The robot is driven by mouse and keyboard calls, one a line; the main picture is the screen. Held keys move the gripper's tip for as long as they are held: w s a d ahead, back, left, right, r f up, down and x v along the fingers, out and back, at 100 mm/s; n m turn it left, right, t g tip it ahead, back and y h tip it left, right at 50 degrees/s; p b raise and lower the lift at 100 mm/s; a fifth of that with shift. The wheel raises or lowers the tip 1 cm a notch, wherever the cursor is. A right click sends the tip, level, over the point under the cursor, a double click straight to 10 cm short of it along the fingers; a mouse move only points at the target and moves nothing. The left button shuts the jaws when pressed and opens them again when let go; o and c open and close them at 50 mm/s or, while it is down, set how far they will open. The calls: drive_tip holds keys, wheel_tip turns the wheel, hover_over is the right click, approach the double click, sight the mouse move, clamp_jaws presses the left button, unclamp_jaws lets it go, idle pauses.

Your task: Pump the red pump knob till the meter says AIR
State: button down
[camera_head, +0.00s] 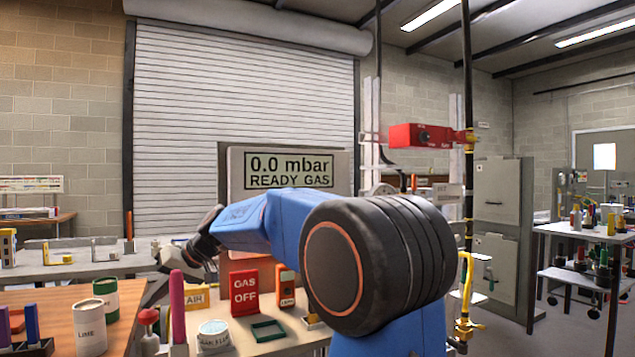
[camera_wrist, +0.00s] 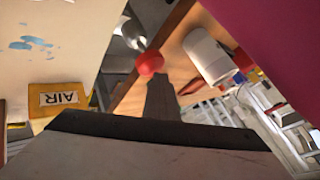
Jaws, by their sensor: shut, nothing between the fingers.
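The meter (camera_head: 289,170) stands upright at the back of the bench and reads "0.0 mbar READY GAS". The red pump knob (camera_head: 149,316) sits on a pale stem at the front left of the bench, left of the pink post (camera_head: 177,305). The knob shows as a red ball in the wrist view (camera_wrist: 150,62). My gripper (camera_wrist: 160,88) is shut and empty, its dark fingers pointing toward the knob. They look close to it in the picture; I cannot tell whether they touch. In the head view my arm reaches left across the bench, and the fingertips are hard to make out.
A yellow AIR label (camera_head: 195,298) lies behind the pink post. A red GAS OFF sign (camera_head: 244,292), an orange device (camera_head: 286,287), a green frame (camera_head: 268,330) and a white tin (camera_head: 214,336) stand to the right. A LIME can (camera_head: 90,326) stands on the wooden table at left.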

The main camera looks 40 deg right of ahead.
sight(153, 311)
drive_tip(key=shift+f, duration=0.2)
drive_tip(key=shift+r, duration=0.65)
idle(0.3)
drive_tip(key=shift+r, duration=3)
idle(0.3)
